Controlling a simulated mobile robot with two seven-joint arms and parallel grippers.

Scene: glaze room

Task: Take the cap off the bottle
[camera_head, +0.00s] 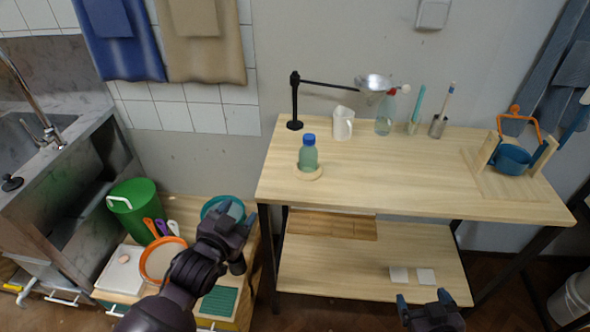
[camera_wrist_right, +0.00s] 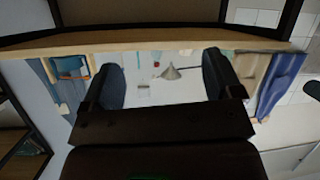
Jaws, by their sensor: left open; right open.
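A green translucent bottle (camera_head: 308,158) with a blue cap (camera_head: 309,139) stands upright in or on a round pale wooden holder (camera_head: 309,175) near the left end of the table. The cap sits on the bottle. My left gripper (camera_head: 242,243) is open, apart from the bottle, below and left of it over the low cabinet. My right gripper (camera_head: 423,297) is open in front of the table's lower shelf, far right of and below the bottle. Its two fingers also show apart and empty in the right wrist view (camera_wrist_right: 165,82).
The wooden table (camera_head: 400,185) has clear room right of the bottle. Behind stand a black lamp (camera_head: 295,105), a white mug (camera_head: 343,123), a clear bottle (camera_head: 385,114) and tool holders. A blue pot (camera_head: 513,160) is at right. A green bin (camera_head: 134,208) and orange-rimmed bowl (camera_head: 163,260) crowd the left.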

